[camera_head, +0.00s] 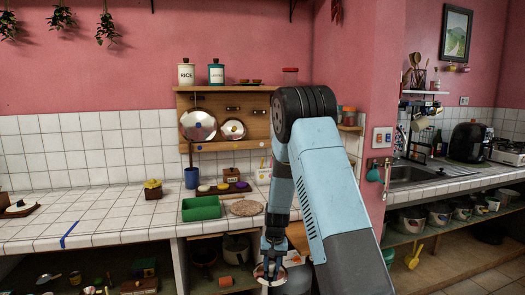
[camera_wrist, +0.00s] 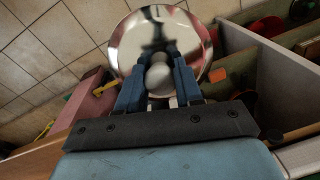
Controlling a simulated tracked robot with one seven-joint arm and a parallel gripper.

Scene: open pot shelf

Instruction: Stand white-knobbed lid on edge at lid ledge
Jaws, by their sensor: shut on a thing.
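My gripper (camera_head: 271,262) is low in front of the counter in the head view, pointing down. In the wrist view my gripper (camera_wrist: 158,62) has its two blue fingers shut on the pale, white-grey knob of a shiny round metal lid (camera_wrist: 190,35). The lid shows only in small part in the head view (camera_head: 261,274), at the fingertips. The lid ledge (camera_head: 218,147) is the wooden strip along the bottom of the wall rack, with small coloured dots on its front.
The tiled counter (camera_head: 110,212) lies below the rack. On it are a green tray (camera_head: 201,208), a round woven mat (camera_head: 245,208) and a blue cup (camera_head: 192,177) with a utensil. Pots (camera_head: 236,247) stand on the shelf underneath, close to my gripper.

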